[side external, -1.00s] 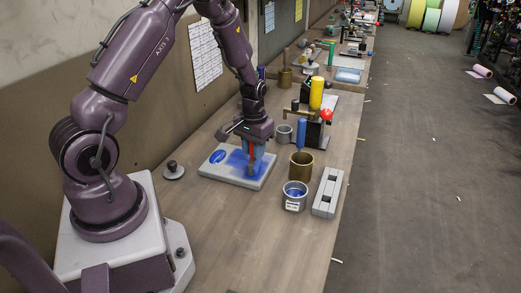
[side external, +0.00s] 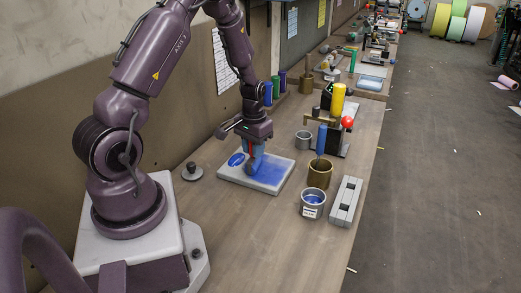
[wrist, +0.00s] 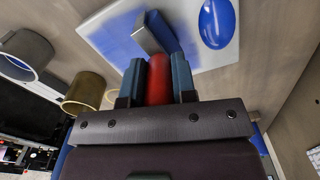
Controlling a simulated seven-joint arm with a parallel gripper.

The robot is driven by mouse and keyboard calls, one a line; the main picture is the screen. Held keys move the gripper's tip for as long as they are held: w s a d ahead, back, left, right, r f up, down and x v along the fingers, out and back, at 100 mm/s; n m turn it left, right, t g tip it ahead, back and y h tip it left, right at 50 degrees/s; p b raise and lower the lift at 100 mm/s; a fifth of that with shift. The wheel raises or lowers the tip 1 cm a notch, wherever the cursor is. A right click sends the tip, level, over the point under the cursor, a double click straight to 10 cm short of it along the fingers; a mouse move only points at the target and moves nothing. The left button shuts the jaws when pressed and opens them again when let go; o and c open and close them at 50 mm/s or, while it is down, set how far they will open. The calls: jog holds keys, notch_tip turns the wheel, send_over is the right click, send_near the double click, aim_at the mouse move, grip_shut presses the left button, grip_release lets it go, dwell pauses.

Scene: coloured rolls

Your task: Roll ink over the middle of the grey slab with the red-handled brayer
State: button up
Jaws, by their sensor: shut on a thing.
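My gripper (side external: 254,148) is shut on the red handle of the brayer, low over the grey slab (side external: 272,188). In the wrist view the red handle (wrist: 159,80) stands between the two blue-grey fingers, with a grey metal part (wrist: 153,33) beyond it over the slab. The roller's contact with the slab is largely hidden. A broad blue smear (side external: 272,170) covers the middle and right of the slab. A glossy oval ink pool (side external: 236,159) lies at the slab's left end; it also shows in the wrist view (wrist: 216,22).
A black-knobbed disc (side external: 191,172) sits left.

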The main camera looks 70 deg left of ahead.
jog(key=shift+s+a, duration=1.2)
jog(key=shift+w+d, duration=4.35)
jog(key=shift+d, duration=0.05)
notch_tip(320, 180, up, 6)
jog(key=shift+a+r, duration=0.1)
notch_tip(320, 180, up, 3)
jog(key=shift+f, duration=0.1)
